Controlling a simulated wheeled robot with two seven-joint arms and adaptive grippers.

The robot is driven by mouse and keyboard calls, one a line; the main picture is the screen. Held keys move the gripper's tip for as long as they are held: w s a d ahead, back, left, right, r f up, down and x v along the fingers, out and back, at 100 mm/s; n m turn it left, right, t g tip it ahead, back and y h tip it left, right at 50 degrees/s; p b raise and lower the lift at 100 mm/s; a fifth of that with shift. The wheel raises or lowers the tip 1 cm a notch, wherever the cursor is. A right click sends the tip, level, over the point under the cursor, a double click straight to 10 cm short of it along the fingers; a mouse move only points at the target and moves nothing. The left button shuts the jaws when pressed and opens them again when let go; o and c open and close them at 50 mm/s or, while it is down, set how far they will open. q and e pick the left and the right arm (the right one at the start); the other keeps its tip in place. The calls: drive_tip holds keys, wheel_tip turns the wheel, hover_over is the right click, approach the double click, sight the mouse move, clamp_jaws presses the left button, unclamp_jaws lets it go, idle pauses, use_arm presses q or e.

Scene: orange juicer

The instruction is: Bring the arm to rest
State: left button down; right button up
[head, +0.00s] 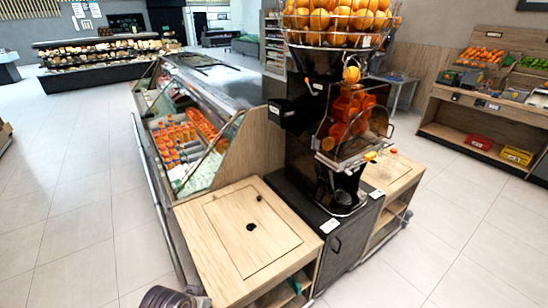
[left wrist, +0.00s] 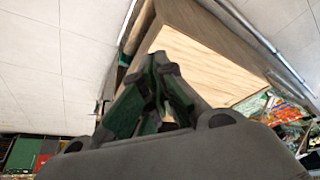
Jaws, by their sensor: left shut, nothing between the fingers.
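My left gripper (left wrist: 162,68) shows in the left wrist view with its fingertips together and nothing held between them. The wooden counter (left wrist: 205,55) appears behind and beyond the fingers, tilted in that view. In the head view a dark ribbed part of my own arm shows at the bottom edge, left of the wooden counter (head: 215,245); the gripper itself is not visible there. My right gripper is in neither view.
The orange juicer (head: 345,110), with a basket of oranges (head: 335,20) on top, stands on a dark cabinet (head: 345,235). A chilled display with bottles (head: 180,135) lies behind the counter. Produce shelves (head: 480,100) stand at right. The left floor (head: 75,190) is clear.

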use_arm(q)
drive_tip(key=s+a+g, duration=0.1)
drive_tip(key=s+a, duration=0.2)
drive_tip(key=s, duration=0.1)
wheel_tip(320, 180, down, 33)
drive_tip(key=s+g, duration=0.1)
drive_tip(key=s, duration=0.1)
drive_tip(key=s+a+f, duration=0.2)
drive_tip(key=s+f, duration=0.7)
drive_tip(key=s, duration=0.2)
drive_tip(key=s+a+f+g, duration=0.1)
drive_tip(key=s+a+f, duration=0.1)
drive_tip(key=s+f, duration=0.8)
drive_tip(key=shift+s+f+g+y, duration=0.3)
drive_tip(key=shift+s, duration=0.4)
drive_tip(key=shift+w+m, duration=0.1)
drive_tip(key=shift+m, duration=0.2)
